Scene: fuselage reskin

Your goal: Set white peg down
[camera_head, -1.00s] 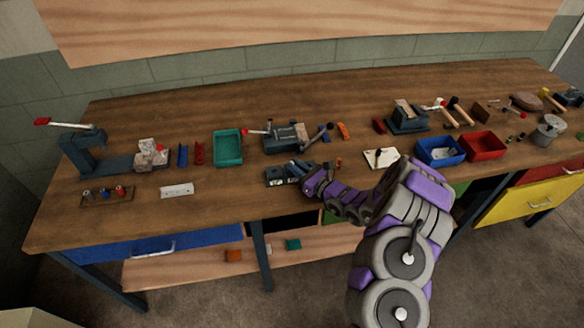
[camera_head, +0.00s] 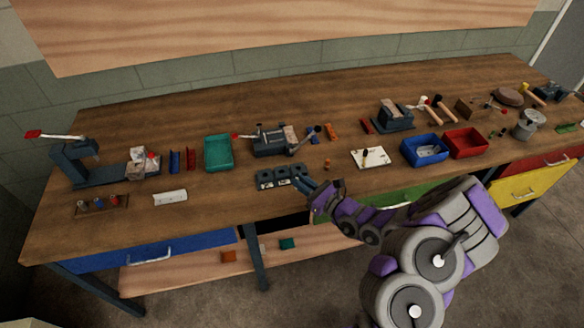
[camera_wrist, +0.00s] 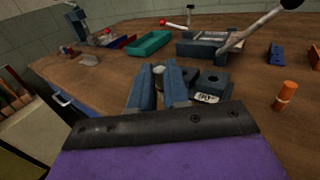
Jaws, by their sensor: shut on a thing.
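My gripper (camera_head: 303,184) is at the front edge of the bench, just right of a dark block with holes and white labels (camera_head: 267,183). In the wrist view my gripper's two blue-grey fingers (camera_wrist: 158,82) are shut on the white peg (camera_wrist: 158,69). Only a small pale, rounded end of the peg shows between the fingertips; the rest is hidden. The dark block (camera_wrist: 212,80) stands just beyond and to the right of the fingers. I cannot tell whether the peg touches it. The peg cannot be made out in the head view.
An orange cylinder (camera_wrist: 286,93) stands to the right of the block. A vise (camera_head: 270,142) and a teal tray (camera_head: 218,153) lie behind. A white plate (camera_head: 371,158) is to the right, a peg rack (camera_head: 101,206) at far left.

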